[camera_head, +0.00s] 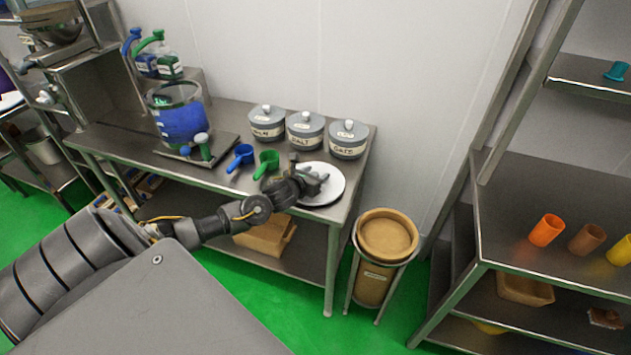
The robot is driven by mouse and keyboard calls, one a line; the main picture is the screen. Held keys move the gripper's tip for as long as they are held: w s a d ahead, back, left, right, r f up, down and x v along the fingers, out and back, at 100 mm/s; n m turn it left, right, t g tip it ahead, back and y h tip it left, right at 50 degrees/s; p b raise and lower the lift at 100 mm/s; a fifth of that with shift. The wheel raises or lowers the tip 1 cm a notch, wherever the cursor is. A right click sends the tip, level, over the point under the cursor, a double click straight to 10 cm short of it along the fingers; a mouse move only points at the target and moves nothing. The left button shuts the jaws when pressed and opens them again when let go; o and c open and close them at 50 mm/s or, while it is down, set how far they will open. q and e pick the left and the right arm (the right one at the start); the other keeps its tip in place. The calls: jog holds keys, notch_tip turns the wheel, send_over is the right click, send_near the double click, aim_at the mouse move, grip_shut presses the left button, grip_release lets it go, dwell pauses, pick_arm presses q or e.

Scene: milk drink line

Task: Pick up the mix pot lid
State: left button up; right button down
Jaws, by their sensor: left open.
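A round white disc with a dark rim, which looks like the mix pot lid (336,184), lies flat near the right end of the steel table (225,185). My left gripper (316,181) is open and low over the lid's left and middle part, hiding that part. I cannot tell whether the fingers touch it. A clear pot with blue contents (181,120) stands on the left part of the table. My right gripper does not show.
Three lidded grey canisters (305,130) stand behind the lid. A blue scoop (241,157) and a green scoop (267,163) lie left of it. A brown-topped bin (387,236) stands right of the table. A shelf rack (560,200) with coloured cups is farther right.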

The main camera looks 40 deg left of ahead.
aim_at(314, 173)
pick_arm(q)
grip_shut()
dwell(0.3)
jog(key=shift+r, duration=0.15)
jog(key=shift+a+r+b, duration=0.1)
jog(key=shift+r+b, duration=0.2)
notch_tip(314, 173, up, 2)
jog(key=shift+s+r+b, duration=0.1)
jog(key=shift+r+b, duration=0.15)
jog(key=shift+b, duration=0.35)
jog(key=s+a+r, duration=0.5)
jog(key=s+r, duration=0.4)
jog(key=s, duration=0.3)
jog(key=shift+s+r+b, duration=0.3)
jog(key=shift+s, duration=0.1)
